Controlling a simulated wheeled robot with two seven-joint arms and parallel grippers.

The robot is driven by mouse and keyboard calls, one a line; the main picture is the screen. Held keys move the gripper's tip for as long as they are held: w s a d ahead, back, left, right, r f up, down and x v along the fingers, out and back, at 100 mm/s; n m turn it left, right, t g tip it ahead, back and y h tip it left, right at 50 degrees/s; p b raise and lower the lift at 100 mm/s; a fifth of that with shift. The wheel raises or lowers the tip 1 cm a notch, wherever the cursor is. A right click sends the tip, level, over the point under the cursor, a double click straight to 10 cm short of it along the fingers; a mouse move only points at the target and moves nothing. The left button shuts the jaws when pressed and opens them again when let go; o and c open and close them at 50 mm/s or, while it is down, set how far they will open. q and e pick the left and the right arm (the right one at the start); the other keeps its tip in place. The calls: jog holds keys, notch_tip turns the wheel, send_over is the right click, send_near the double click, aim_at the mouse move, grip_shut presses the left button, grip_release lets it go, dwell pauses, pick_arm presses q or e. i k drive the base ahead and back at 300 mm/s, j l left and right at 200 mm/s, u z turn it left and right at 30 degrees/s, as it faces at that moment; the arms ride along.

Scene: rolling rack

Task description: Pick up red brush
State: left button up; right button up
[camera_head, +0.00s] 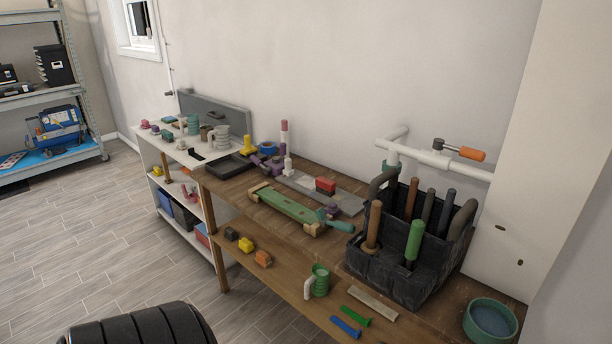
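A small red block-shaped item with a dark lower edge (325,185) sits on a grey flat plate (345,199) on the wooden workbench. It is the most clearly red thing on the bench, but it is too small to tell whether it is the red brush. A pink-and-white upright item (284,133) stands farther back, beside the wall. Neither of my grippers is in view, and nothing is seen touching the red item.
A green long tool (287,205) lies in front of the plate. A black tool caddy (380,266) with several upright handles stands to the right. A green mug (319,281) and small blocks are on the lower shelf. Floor (90,230) at left is clear.

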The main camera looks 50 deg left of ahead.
aim_at(326, 186)
jog(key=u, duration=1.55)
jog(key=i+j+z, duration=0.25)
jog(key=i+l, duration=0.1)
